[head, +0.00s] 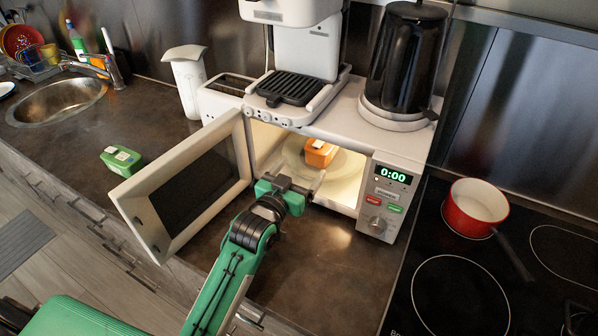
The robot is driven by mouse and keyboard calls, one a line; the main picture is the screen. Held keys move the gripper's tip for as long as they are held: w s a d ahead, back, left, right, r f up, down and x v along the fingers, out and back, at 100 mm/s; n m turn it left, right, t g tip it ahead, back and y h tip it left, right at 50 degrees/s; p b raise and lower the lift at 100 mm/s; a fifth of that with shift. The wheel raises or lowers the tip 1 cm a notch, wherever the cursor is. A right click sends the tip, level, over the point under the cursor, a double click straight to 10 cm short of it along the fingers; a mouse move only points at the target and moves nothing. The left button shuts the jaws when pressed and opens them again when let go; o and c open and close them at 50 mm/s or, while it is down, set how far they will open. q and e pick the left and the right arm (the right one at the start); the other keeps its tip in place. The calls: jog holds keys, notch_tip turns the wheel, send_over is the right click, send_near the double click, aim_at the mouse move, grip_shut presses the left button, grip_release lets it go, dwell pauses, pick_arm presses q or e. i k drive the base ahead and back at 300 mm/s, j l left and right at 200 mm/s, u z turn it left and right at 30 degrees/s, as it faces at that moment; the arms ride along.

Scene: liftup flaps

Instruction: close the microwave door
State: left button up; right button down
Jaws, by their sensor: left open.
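The white microwave (404,170) stands on the counter with its door (140,197) swung wide open to the left. The door has a dark window and a pale frame. The lit cavity holds an orange container with a light top (320,153) on a round plate. My left gripper (305,184) is open and empty, in front of the cavity's opening, to the right of the door's inner face. It appears apart from the door. It hides part of the cavity's lower edge. My right gripper is not in view.
A coffee machine (305,50) and a black kettle (403,60) stand on the microwave. A green container (121,159) sits on the counter left of the door. A red pot (475,208) stands on the hob at right. The sink (57,101) is far left.

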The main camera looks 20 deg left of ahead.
aim_at(181, 192)
jog(key=k+j, duration=0.15)
jog(key=k, duration=0.35)
jog(key=k+j, duration=0.15)
jog(key=k, duration=0.35)
jog(key=k+j, duration=0.15)
jog(key=k, duration=0.35)
